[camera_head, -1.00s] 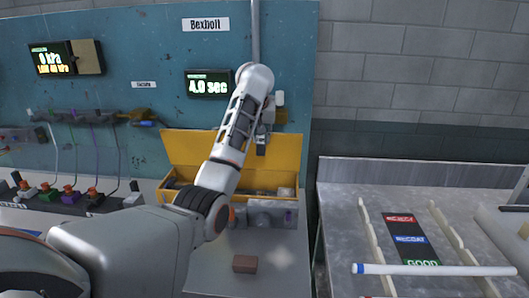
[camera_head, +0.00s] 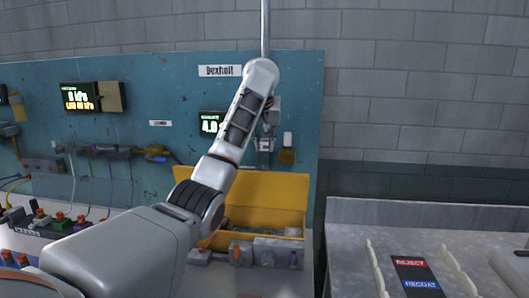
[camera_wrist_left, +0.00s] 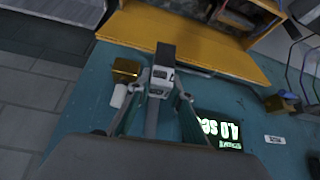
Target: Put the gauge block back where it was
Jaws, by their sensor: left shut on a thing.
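My left gripper (camera_head: 265,146) is raised in front of the blue panel, above the open yellow case (camera_head: 262,203). In the left wrist view its fingers (camera_wrist_left: 161,84) are closed on a small dark grey block (camera_wrist_left: 165,54), which I take to be the gauge block. The block sticks out past the fingertips toward the yellow case (camera_wrist_left: 200,45) and touches nothing else that I can make out. In the head view the block is too small to make out clearly. My right gripper is not in view.
A brass-coloured block (camera_head: 287,156) and a white cylinder (camera_head: 288,138) are on the panel just right of the gripper. Grey fixtures (camera_head: 275,252) stand before the case. A metal table (camera_head: 345,245) with rails and a REJECT/RECOAT label is at the right.

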